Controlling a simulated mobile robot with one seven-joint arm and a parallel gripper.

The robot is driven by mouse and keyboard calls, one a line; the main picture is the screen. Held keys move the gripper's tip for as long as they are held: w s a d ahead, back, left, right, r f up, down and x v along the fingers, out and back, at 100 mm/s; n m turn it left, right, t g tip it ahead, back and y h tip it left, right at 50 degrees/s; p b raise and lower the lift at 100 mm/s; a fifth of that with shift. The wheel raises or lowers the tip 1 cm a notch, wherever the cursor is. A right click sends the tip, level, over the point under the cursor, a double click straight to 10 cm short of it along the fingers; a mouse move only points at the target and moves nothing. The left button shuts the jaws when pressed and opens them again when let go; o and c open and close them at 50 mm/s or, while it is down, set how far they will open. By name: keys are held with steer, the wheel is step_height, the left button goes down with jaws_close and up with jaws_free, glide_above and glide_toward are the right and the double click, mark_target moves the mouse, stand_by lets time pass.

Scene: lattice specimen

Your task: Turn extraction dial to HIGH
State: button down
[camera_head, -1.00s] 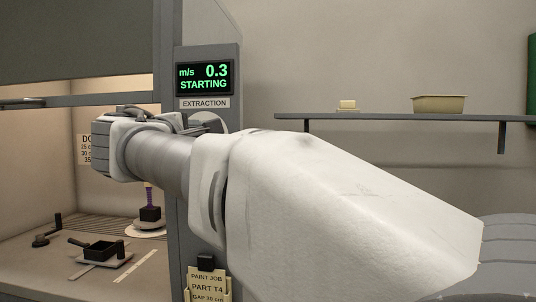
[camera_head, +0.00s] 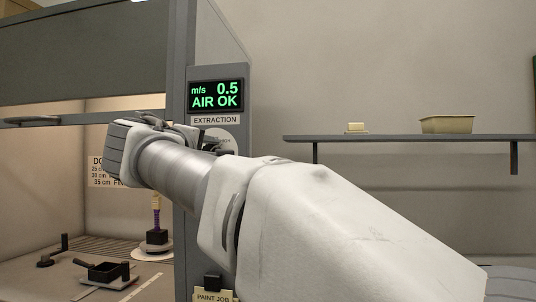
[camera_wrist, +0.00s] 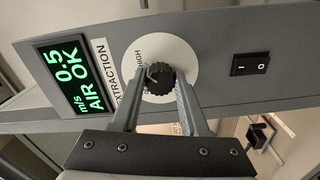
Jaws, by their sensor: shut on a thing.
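The extraction dial (camera_wrist: 160,80) is a black ribbed knob on a white round plate (camera_wrist: 181,54) in the wrist view. My gripper (camera_wrist: 158,90) has its two fingers on either side of the knob and is shut on it. Part of the word HIGH shows on the plate beside the knob; other marks are hidden. The display (camera_head: 215,96) reads 0.5 m/s and AIR OK in green. In the head view my arm hides the knob, and only part of the white plate shows above my wrist.
A rocker switch (camera_wrist: 250,64) sits on the same grey panel. The booth (camera_head: 130,220) at left holds a black tray (camera_head: 104,271) and a purple-handled item (camera_head: 156,222). A wall shelf (camera_head: 400,138) at right bears a beige tub (camera_head: 447,124).

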steer(key=shift+c, duration=2.1)
jaws_free()
steer(key=shift+s, duration=0.25)
